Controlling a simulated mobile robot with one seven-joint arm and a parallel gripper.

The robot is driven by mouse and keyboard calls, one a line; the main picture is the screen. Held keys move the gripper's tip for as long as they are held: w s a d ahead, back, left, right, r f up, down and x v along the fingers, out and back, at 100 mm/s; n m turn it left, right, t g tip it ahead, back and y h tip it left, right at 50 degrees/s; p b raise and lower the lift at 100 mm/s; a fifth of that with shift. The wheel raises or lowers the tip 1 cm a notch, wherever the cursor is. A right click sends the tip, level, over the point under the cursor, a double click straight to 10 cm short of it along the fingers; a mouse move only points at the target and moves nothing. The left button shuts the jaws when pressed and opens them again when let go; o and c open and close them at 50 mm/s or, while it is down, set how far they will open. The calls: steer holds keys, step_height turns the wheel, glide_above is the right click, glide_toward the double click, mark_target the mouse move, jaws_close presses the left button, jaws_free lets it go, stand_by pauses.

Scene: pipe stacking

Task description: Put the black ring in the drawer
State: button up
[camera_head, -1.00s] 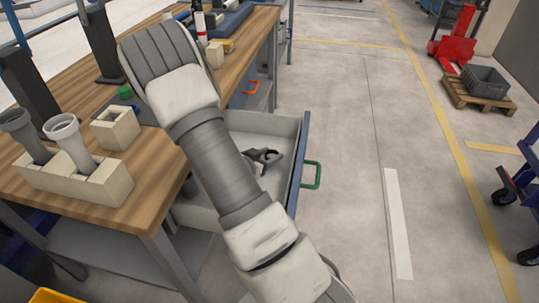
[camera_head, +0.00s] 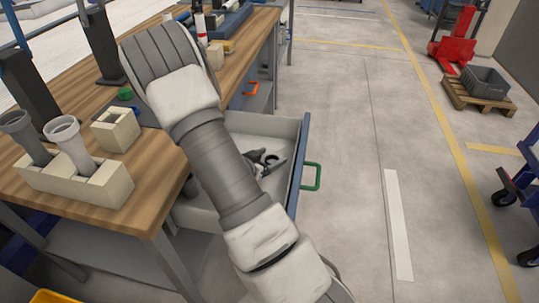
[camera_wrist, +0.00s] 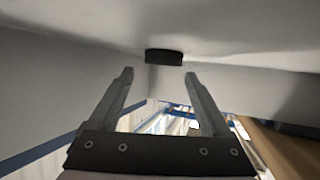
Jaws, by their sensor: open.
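The black ring (camera_wrist: 164,56) shows edge-on in the wrist view as a short dark band. It lies against a pale grey surface of the open drawer (camera_head: 300,165), just beyond my fingertips. My gripper (camera_wrist: 160,72) is open, its two fingers apart with nothing between them. In the head view my gripper (camera_head: 262,160) is a small dark shape inside the drawer, partly hidden by my arm. A dark curved piece shows beside it there, too small to tell clearly from the fingers.
The drawer has a green handle (camera_head: 311,176) and sits under a wooden workbench (camera_head: 158,185). On the bench, a beige block (camera_head: 75,183) holds two grey pipes, and a smaller beige block (camera_head: 115,130) stands behind it.

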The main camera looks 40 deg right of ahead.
steer(key=p+v, duration=0.2)
steer(key=v, duration=0.5)
steer(key=shift+a+r, duration=0.2)
steer(key=shift+r, duration=0.1)
